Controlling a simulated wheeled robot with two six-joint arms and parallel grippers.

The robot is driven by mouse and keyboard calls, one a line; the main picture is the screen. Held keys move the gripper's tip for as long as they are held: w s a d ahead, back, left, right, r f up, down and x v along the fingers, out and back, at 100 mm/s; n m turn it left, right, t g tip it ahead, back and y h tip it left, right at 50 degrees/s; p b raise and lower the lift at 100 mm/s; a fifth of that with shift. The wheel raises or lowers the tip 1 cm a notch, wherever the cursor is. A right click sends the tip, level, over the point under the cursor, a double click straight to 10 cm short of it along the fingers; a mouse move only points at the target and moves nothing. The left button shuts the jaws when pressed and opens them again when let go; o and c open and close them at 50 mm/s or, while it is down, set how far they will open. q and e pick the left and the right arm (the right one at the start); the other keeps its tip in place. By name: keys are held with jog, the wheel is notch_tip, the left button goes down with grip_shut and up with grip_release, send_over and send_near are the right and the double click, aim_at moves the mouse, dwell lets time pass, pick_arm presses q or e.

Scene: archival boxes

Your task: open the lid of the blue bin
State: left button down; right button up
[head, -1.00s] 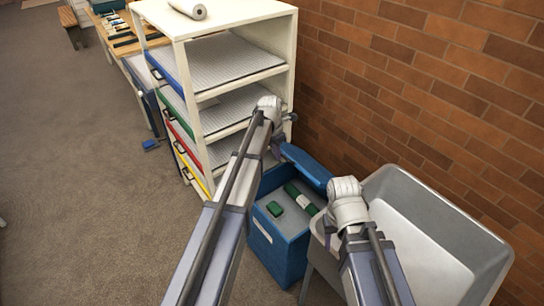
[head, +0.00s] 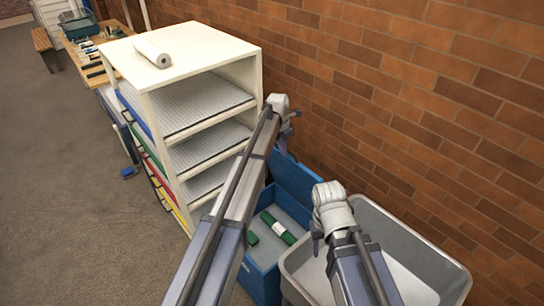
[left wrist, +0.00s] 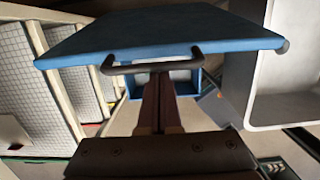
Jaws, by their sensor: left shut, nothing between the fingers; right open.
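The blue bin (head: 262,280) stands on the floor between the shelf unit and the grey sink. Its blue lid (head: 297,186) is raised steeply at the wall side, and the bin's inside shows. In the left wrist view the lid (left wrist: 165,35) fills the top, with a dark bar handle (left wrist: 150,68) on its near edge. My left gripper (head: 284,134) is at the lid's upper edge. Its shut, empty fingers (left wrist: 160,85) reach up to the handle; I cannot tell whether they touch it. My right gripper (head: 317,242) is open over the sink's left side.
The bin holds a green roll with a white band (head: 278,227) and a small green block (head: 251,238). The white shelf unit (head: 190,52) stands left of the bin, the grey sink (head: 420,255) right. A brick wall (head: 420,110) is behind. Floor at left is mostly clear.

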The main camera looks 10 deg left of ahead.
pick_arm(q)
jog(key=w+d+r+p, duration=0.1)
jog(key=w+d, duration=0.3)
jog(key=w, duration=0.1)
jog(key=shift+r, duration=0.25)
pick_arm(e)
jog(key=shift+r, duration=0.75)
pick_arm(q)
jog(key=shift+s+a, duration=0.1)
